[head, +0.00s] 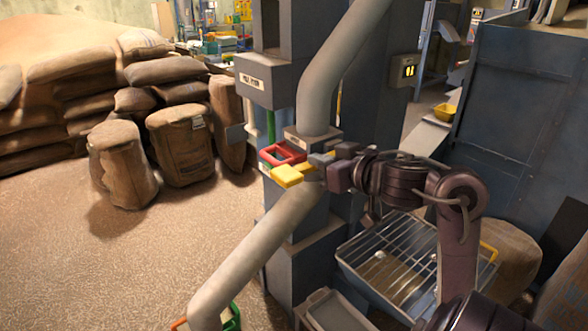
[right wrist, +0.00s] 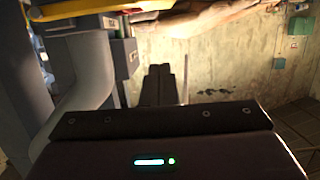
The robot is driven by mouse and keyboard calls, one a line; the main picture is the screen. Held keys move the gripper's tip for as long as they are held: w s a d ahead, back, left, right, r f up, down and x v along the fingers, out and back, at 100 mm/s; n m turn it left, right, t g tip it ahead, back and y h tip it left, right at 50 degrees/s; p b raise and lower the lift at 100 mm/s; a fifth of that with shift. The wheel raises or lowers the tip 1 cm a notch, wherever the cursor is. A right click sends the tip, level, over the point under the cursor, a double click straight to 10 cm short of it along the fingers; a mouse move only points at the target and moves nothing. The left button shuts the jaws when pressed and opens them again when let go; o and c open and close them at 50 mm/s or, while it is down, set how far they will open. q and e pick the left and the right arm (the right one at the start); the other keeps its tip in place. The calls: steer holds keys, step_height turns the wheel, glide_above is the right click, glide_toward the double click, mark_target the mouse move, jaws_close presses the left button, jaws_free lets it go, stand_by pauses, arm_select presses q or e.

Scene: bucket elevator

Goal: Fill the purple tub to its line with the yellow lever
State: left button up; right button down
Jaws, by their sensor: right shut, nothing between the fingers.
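The yellow lever (head: 288,176) sticks out from the grey elevator column, with its blocky yellow end toward the left. My right gripper (head: 320,161) is shut and empty, close beside the lever in the head view; I cannot tell whether they touch. In the right wrist view the shut fingers (right wrist: 158,85) point at a pale wall, and a yellow bar (right wrist: 75,10) crosses the top left. A red open-framed handle (head: 281,153) sits just behind the lever. I see no purple tub in either view. My left gripper is out of view.
A grey pipe (head: 255,255) slopes down left to a green-edged container (head: 232,319), mostly cut off. A wire-topped bin (head: 395,265) stands below my right arm. Stacked sacks (head: 180,145) fill the left back. A blue-grey cabinet (head: 520,110) stands right. Grain-covered floor lies open at left.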

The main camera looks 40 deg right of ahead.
glide_above(294, 176)
step_height(294, 176, down, 2)
steer(key=shift+s+a+f, duration=0.1)
step_height(294, 176, down, 3)
steer(key=shift+r, duration=0.1)
steer(key=shift+f, duration=0.6)
steer(key=shift+f, duration=0.1)
